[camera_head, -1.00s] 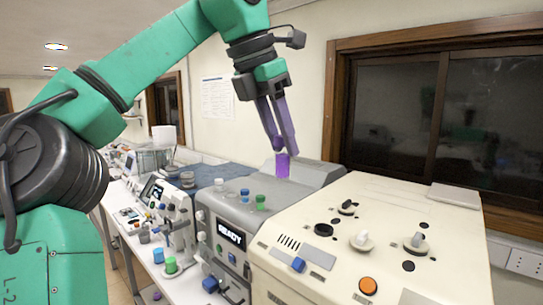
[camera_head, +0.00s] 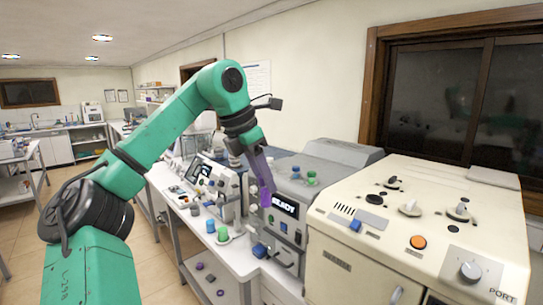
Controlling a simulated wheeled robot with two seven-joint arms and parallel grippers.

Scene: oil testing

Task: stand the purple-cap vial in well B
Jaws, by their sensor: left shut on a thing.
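My left gripper (camera_head: 264,182) points down with its fingers shut on the purple-cap vial (camera_head: 266,196). The vial hangs below the fingertips, roughly upright, in front of the grey machine (camera_head: 330,191) and partly across the left end of its READY display (camera_head: 285,206). Vials with a blue cap (camera_head: 295,172) and a green cap (camera_head: 311,178) stand on top of this machine. I cannot make out any letter marking well B. My right gripper is not in view.
A cream machine (camera_head: 350,225) with knobs and an orange button stands at the right. On the white bench (camera_head: 245,262) are a blue piece (camera_head: 210,226) and a green piece (camera_head: 223,236), beside a white instrument (camera_head: 213,178). Small purple items lie on the lower shelf.

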